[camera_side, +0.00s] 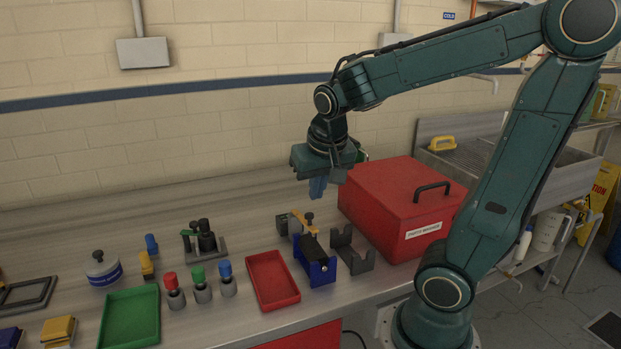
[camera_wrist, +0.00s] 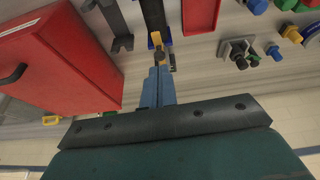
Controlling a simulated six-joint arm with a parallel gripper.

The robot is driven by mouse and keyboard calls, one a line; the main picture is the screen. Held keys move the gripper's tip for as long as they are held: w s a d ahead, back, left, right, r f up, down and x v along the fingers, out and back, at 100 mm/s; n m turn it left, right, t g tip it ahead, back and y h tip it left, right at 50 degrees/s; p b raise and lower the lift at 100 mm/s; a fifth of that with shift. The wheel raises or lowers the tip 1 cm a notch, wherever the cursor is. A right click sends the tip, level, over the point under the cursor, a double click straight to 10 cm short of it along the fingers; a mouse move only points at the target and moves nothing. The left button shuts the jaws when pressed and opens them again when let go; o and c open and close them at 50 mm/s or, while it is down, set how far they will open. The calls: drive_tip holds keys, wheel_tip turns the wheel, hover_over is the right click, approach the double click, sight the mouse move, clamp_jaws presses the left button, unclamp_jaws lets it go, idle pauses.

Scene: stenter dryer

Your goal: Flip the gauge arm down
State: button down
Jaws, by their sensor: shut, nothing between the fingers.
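The gauge arm looks to be the yellow bar with a dark knob (camera_side: 303,221), behind the blue stand with a black roller (camera_side: 318,262). In the wrist view the yellow bar (camera_wrist: 156,38) shows just beyond my fingertips. I cannot tell its exact angle. My gripper (camera_side: 318,190) points down above and a little behind the bar, apart from it in the side view. Its blue fingers are shut and empty; they also show in the wrist view (camera_wrist: 158,75), where they partly cover the bar's mount.
A red lidded box (camera_side: 385,215) stands close on the right. A dark grey cradle (camera_side: 352,252) lies between it and the blue stand. A red tray (camera_side: 272,281), a green tray (camera_side: 130,318) and several capped cylinders are to the left. The bench behind is clear.

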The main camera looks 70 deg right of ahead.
drive_tip(key=shift+s+a+r, duration=0.4)
drive_tip(key=shift+s+a, duration=0.3)
drive_tip(key=shift+s+a+r, duration=0.35)
drive_tip(key=shift+s+a, duration=0.35)
drive_tip(key=s+a+r+n+t+y, duration=0.1)
drive_tip(key=s+a+n+t+y, duration=0.1)
drive_tip(key=s+a+n, duration=0.3)
drive_tip(key=a+n+y, duration=0.1)
drive_tip(key=a+n, duration=0.1)
drive_tip(key=n, duration=0.1)
drive_tip(key=shift+a+r+n+t, duration=0.2)
drive_tip(key=shift+r+n+t, duration=0.1)
drive_tip(key=shift+r, duration=0.1)
drive_tip(key=w+d+r+m+g, duration=0.2)
drive_tip(key=w+d+m+g, duration=0.1)
drive_tip(key=w+d, duration=0.3)
drive_tip(key=w+d+r+m+g, duration=0.2)
drive_tip(key=w+d+m, duration=0.4)
drive_tip(key=d, duration=0.3)
drive_tip(key=shift+w+r+g+y, duration=0.3)
drive_tip(key=shift+w+g, duration=0.2)
drive_tip(key=shift+g, duration=0.4)
